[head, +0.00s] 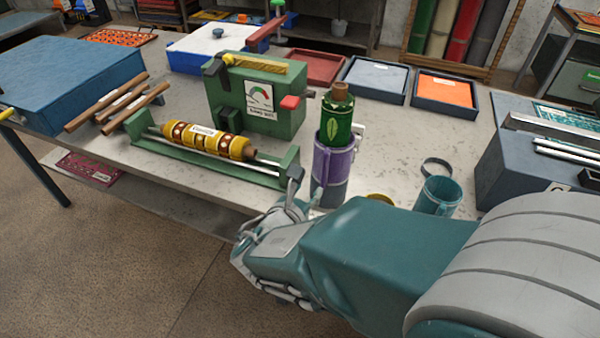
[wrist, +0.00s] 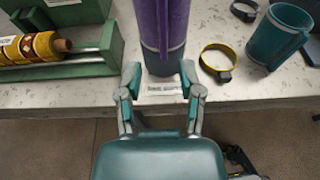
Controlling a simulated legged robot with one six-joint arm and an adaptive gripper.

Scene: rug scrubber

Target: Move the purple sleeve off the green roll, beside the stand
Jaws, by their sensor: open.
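The purple sleeve (head: 336,163) stands upright around the lower part of the green roll (head: 337,122), whose leaf-marked, cork-topped upper part rises out of it. In the wrist view the sleeve (wrist: 177,22) has a raised vertical strip facing me. Below it is a grey cylindrical part (wrist: 163,62), perhaps the stand; I cannot tell for sure. My gripper (wrist: 160,76) is open and empty, its fingers pointing at this grey part from the table's front edge. In the head view my gripper (head: 288,205) is low and left of the sleeve, partly hidden by my arm.
A green cradle (head: 215,165) with a yellow roller (head: 208,140) lies close left. A teal mug (wrist: 275,38), a yellow ring clamp (wrist: 217,62) and a dark ring (wrist: 244,10) sit to the right. A green gauge box (head: 255,100) stands behind. A label lies before the grey part.

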